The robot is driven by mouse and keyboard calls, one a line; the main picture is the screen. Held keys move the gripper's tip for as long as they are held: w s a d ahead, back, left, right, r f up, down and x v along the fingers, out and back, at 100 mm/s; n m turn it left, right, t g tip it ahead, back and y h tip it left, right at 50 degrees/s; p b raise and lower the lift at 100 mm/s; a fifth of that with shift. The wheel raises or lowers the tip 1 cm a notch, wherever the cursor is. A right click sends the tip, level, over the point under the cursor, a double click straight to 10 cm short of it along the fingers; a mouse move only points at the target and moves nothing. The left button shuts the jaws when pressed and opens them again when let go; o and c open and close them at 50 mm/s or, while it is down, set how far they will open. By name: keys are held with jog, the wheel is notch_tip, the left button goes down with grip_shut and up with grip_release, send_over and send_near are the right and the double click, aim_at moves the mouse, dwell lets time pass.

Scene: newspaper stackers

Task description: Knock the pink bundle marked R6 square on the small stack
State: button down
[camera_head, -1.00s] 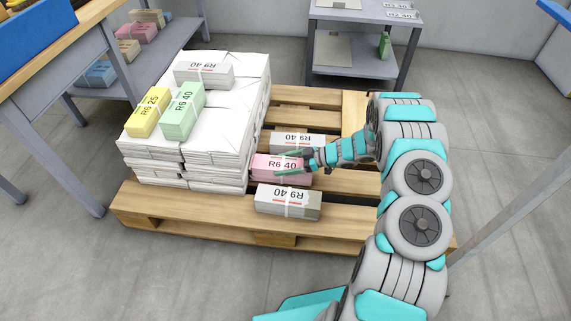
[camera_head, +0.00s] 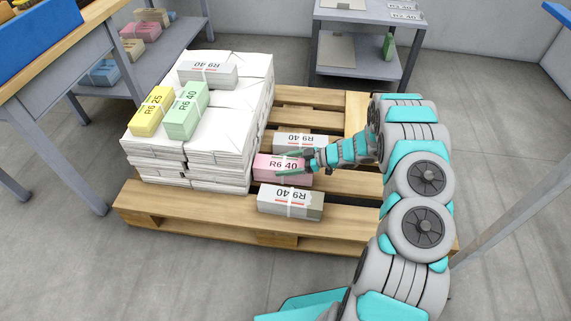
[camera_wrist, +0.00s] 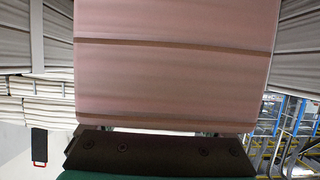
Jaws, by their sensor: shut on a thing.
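The pink bundle marked R6 40 (camera_head: 268,167) sits in the middle of a short row on the pallet, between two grey bundles. The grey bundle marked R9 40 behind it (camera_head: 297,142) and the grey bundle marked R9 40 in front of it (camera_head: 290,202) stand close on either side. My gripper (camera_head: 292,165) reaches in from the right and is shut on the pink bundle. In the wrist view the pink bundle (camera_wrist: 170,85) fills the middle, right up against the gripper (camera_wrist: 160,135). The lower parts of the row are partly hidden.
A tall stack of white wrapped paper (camera_head: 220,125) fills the pallet's left side. On it lie a yellow bundle (camera_head: 151,112), a green bundle (camera_head: 186,112) and a grey bundle (camera_head: 208,73). Bare pallet slats (camera_head: 300,105) show behind the row. A grey shelf (camera_head: 352,70) stands at the back.

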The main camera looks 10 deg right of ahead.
aim_at(295, 165)
dwell(0.7)
jog(key=shift+s+d, duration=0.25)
jog(key=shift+d, duration=0.55)
jog(key=shift+s+d, duration=0.25)
jog(key=shift+d, duration=0.5)
jog(key=shift+r, duration=0.1)
jog(key=shift+r+p, duration=0.75)
jog(key=shift+r, duration=2.2)
